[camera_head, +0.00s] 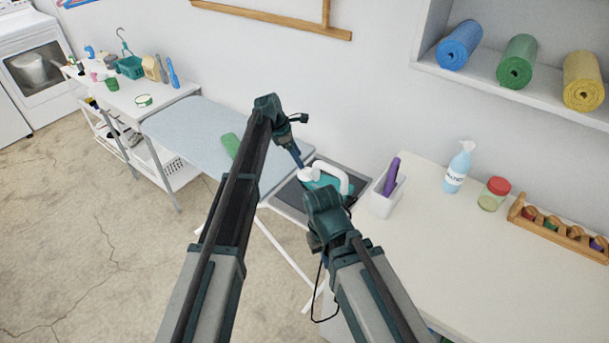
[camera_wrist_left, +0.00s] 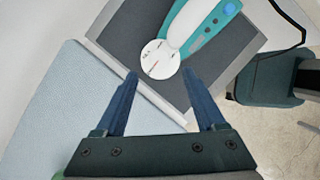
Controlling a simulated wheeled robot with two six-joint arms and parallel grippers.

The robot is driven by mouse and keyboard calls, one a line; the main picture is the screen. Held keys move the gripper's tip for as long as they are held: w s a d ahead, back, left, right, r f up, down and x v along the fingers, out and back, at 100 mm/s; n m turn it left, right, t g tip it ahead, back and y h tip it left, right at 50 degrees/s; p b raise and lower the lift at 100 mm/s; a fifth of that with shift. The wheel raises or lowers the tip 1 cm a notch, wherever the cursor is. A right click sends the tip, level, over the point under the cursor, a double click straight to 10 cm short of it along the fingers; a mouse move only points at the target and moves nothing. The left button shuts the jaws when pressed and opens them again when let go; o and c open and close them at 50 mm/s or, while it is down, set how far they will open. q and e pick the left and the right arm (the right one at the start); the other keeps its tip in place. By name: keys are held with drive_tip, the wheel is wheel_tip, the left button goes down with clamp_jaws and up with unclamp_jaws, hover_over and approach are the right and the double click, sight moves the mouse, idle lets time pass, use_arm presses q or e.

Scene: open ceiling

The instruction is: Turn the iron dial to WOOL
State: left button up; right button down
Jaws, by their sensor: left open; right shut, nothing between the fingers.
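The white and teal iron (camera_head: 329,181) lies on a dark grey rest at the right end of the ironing board. The dial also shows in the head view (camera_head: 307,174). My left gripper (camera_wrist_left: 160,74) is open, its blue fingers spread either side of the dial's near edge, apparently above it. My right gripper (camera_head: 325,258) is shut and empty, low in front of the iron and partly hidden by its own wrist.
The pale blue ironing board (camera_head: 190,131) stretches left, with a green object (camera_head: 231,144) on it. A white holder (camera_head: 386,196) with a purple item stands right of the iron. A spray bottle (camera_head: 458,168) and red-lidded jar (camera_head: 493,194) stand on the white counter (camera_head: 440,245).

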sight(306, 169)
use_arm(q)
drive_tip(key=b+x, duration=0.4)
drive_tip(key=x, duration=0.2)
drive_tip(key=shift+f+b, duration=0.1)
drive_tip(key=shift+b, duration=0.2)
drive_tip(key=shift+d, duration=0.1)
clamp_jaws()
